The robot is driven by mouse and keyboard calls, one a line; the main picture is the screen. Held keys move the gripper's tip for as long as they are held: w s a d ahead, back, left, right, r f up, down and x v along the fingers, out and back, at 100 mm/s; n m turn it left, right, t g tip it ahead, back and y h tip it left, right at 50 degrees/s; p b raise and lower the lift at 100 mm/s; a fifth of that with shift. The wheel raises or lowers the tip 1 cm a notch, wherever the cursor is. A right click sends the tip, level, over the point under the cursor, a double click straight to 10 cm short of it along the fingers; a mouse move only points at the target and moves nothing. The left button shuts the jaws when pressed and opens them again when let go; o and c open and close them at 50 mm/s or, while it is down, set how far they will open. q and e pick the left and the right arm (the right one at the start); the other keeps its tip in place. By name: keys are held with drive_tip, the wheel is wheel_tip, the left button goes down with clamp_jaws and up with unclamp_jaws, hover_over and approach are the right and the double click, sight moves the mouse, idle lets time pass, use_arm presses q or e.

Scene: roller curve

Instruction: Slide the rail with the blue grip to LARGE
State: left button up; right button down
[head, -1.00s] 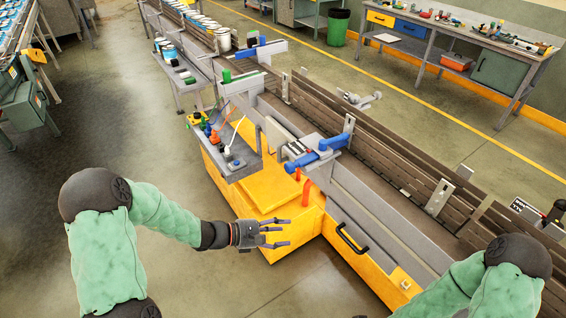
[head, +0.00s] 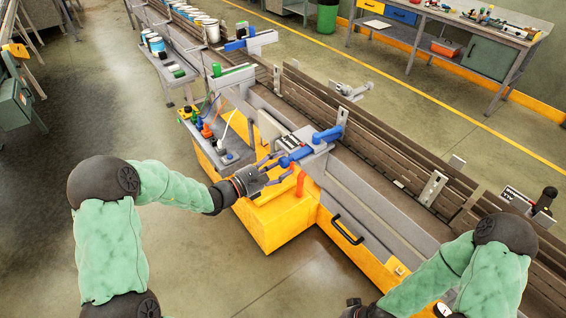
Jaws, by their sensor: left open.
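A blue grip (head: 296,156) sits at the near side of the conveyor, on a grey mount with a small dark-and-white scale label. A blue bar (head: 327,135) runs from it toward the belt. The scale lettering is too small to read. My left gripper (head: 281,168) is open at the near left of this grip, its fingers spread toward it. Contact cannot be told. Another blue piece (head: 236,45) is on a rail farther up the conveyor. My right forearm comes in at the lower right; its gripper fingers are outside the picture.
An orange lever (head: 300,183) stands just right of my left gripper. A grey control box (head: 232,155) with coloured knobs and cables is at its left. Yellow cabinets (head: 275,222) lie below. A green block (head: 217,70) tops another rail. Open floor lies in front.

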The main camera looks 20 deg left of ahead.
use_arm(q)
drive_tip(key=shift+x, duration=0.9)
clamp_jaws()
drive_tip(key=shift+v, duration=1.55)
drive_tip(key=shift+d+f, duration=0.1)
drive_tip(key=shift+c, duration=0.7)
unclamp_jaws()
drive_tip(key=shift+o, duration=0.7)
drive_tip(key=shift+s, duration=0.1)
